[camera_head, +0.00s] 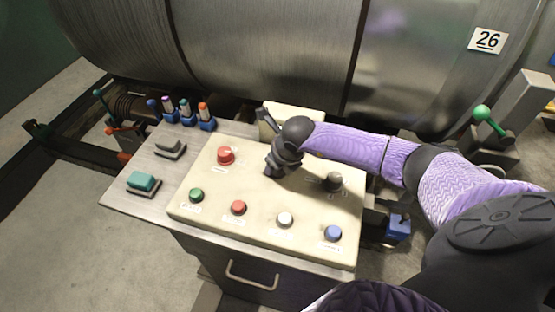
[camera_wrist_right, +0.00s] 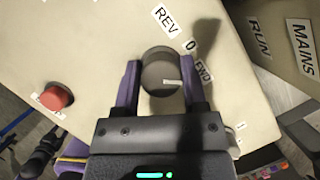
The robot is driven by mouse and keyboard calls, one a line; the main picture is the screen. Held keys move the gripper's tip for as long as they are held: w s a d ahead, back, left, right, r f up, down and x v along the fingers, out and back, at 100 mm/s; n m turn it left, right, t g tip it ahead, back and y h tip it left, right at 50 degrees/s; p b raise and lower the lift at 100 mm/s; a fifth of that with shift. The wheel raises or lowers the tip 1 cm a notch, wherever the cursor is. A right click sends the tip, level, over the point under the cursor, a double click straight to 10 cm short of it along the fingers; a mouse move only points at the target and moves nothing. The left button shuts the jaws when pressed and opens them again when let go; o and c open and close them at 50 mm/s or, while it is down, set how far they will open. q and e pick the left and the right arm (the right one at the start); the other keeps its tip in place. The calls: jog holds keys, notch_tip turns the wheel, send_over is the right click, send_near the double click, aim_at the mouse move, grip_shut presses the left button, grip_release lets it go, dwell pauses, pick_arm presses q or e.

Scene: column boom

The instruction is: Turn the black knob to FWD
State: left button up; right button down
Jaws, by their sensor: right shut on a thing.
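The black knob (camera_wrist_right: 160,72) sits on the cream panel (camera_head: 310,215) and shows between the fingers in the right wrist view. Its white mark points right in that view, toward the FWD label (camera_wrist_right: 203,70) side and slightly below the label. The 0 label (camera_wrist_right: 190,46) and REV label (camera_wrist_right: 166,18) lie further up. My right gripper (camera_wrist_right: 160,90) is shut on the knob, one purple finger on each side. In the head view my right gripper (camera_head: 273,170) reaches down onto the panel and hides this knob. My left gripper is not in view.
A red button (camera_head: 226,155) is left of the gripper, and another dark knob (camera_head: 334,180) is right. Green (camera_head: 196,195), red (camera_head: 238,207), white (camera_head: 285,219) and blue (camera_head: 333,233) buttons line the front. Several coloured levers (camera_head: 184,107) stand behind left. A large metal drum fills the back.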

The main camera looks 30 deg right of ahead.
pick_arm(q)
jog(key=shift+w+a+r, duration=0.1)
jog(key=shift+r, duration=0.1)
pick_arm(e)
jog(key=shift+m, duration=0.3)
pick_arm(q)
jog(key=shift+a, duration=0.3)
pick_arm(e)
jog(key=shift+c, duration=0.7)
grip_release()
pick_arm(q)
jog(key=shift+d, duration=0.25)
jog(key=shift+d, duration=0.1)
